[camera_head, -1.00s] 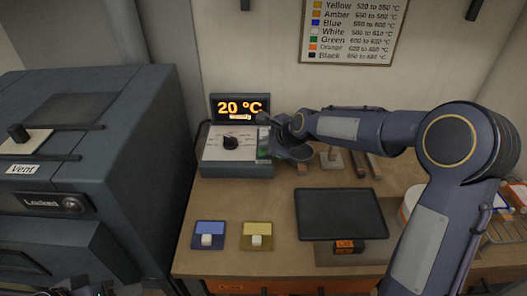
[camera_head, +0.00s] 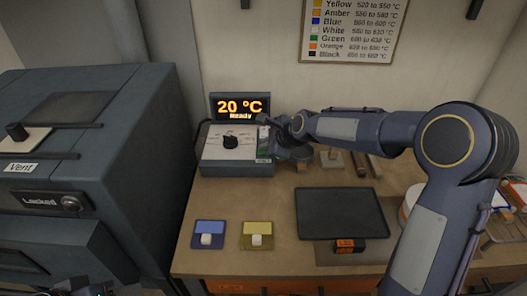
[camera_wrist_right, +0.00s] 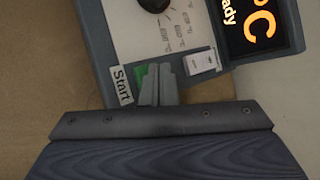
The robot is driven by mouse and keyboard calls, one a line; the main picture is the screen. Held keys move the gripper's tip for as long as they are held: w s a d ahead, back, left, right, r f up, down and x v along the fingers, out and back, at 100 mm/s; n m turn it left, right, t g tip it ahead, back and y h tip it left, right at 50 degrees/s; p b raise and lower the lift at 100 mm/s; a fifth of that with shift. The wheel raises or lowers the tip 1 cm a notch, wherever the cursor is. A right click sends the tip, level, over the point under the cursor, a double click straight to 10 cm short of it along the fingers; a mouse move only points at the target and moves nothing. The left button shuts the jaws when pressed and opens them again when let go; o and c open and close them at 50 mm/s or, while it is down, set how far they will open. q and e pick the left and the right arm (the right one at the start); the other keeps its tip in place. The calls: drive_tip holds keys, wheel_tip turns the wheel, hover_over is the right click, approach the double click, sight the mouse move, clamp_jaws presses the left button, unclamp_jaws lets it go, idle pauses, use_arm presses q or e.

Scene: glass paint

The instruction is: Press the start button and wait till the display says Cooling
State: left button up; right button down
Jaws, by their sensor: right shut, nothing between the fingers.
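The control box (camera_head: 215,168) stands at the back left of the table with a black knob (camera_head: 231,142) on its top. The display (camera_head: 241,107) behind it reads "20 °C" and "Ready" in orange. In the right wrist view, the green start button (camera_wrist_right: 140,76) sits beside the "Start" label (camera_wrist_right: 122,85), partly hidden by my right fingers. My right gripper (camera_wrist_right: 158,84) is shut and empty, its tips at the button; I cannot tell whether they press it. Part of my left arm (camera_head: 85,288) shows at the bottom left edge; its fingers are not clear.
A dark kiln (camera_head: 110,140) labelled "Vent" and "Locked" fills the left. A black tray (camera_head: 340,212), a blue pad (camera_head: 209,228) and a yellow pad (camera_head: 257,228) lie on the table. A white switch (camera_wrist_right: 203,61) sits near my right fingers. A temperature chart (camera_head: 350,30) hangs behind.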

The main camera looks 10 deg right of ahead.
drive_tip(key=shift+f+b, duration=0.3)
drive_tip(key=shift+f, duration=0.15)
idle(0.8)
drive_tip(key=shift+r, duration=0.15)
drive_tip(key=shift+r+p, duration=0.75)
drive_tip(key=shift+p, duration=0.05)
wheel_tip(320, 180, up, 5)
drive_tip(key=p, duration=0.4)
drive_tip(key=shift+p, duration=0.3)
